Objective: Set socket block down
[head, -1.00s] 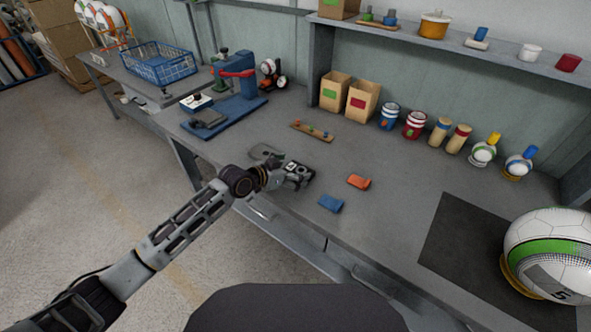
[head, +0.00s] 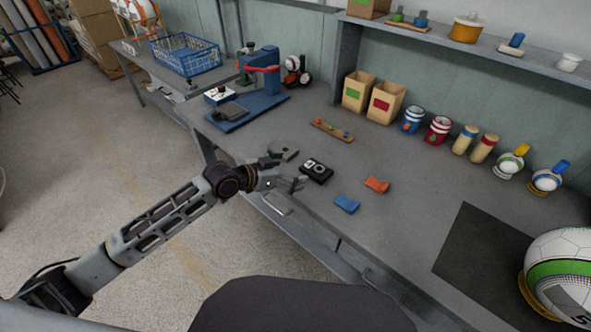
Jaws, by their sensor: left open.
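The socket block (head: 317,170), a small dark block with a pale top and round socket, rests flat on the grey workbench (head: 400,205) near its front edge. My left gripper (head: 288,169) is open and empty just left of the block, with a visible gap between them. Its fingers are spread towards the block. My right gripper is out of view.
The blue press (head: 262,80) stands at back left. A large ball (head: 562,265) sits beside a dark mat (head: 480,250).

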